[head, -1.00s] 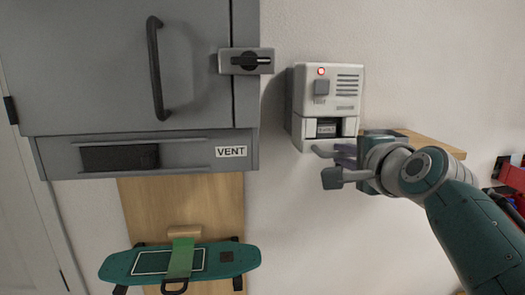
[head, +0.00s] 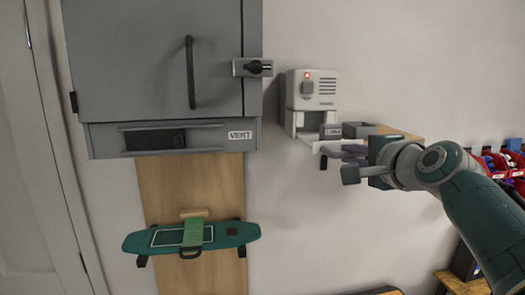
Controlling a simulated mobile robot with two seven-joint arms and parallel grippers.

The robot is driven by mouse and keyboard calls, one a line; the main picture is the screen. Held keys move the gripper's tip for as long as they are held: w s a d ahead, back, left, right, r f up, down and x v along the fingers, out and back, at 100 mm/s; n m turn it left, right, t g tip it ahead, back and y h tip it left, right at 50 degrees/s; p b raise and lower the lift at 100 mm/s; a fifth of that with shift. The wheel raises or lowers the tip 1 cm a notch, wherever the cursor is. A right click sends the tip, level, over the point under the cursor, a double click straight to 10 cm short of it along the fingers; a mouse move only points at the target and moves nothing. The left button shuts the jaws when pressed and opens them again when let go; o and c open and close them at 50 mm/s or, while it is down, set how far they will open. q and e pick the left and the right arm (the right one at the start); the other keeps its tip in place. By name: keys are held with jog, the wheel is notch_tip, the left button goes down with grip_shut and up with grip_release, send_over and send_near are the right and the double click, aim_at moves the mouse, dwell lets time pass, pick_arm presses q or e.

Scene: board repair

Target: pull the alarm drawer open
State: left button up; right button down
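The alarm box (head: 309,88) is a pale unit on the wall with a lit red light and a slotted grille. Its lower opening is exposed, and the pale alarm drawer (head: 318,147) sticks out from it toward me. A grey labelled block (head: 331,131) sits in the drawer. My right gripper (head: 338,168) is at the drawer's front, coming in from the right. Its fingers partly cover the drawer front, so I cannot tell whether they are closed on it. My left gripper is out of view.
A grey cabinet (head: 145,55) with a black handle and a VENT label hangs at left. A green skateboard-like board (head: 215,238) is on a wooden panel below it. A wooden shelf (head: 405,144) is behind my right gripper. Red and blue bins (head: 500,163) are at far right.

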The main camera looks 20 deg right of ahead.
jog(key=c, duration=0.9)
grip_release()
jog(key=shift+b+v, duration=1.3)
jog(key=shift+v, duration=3.65)
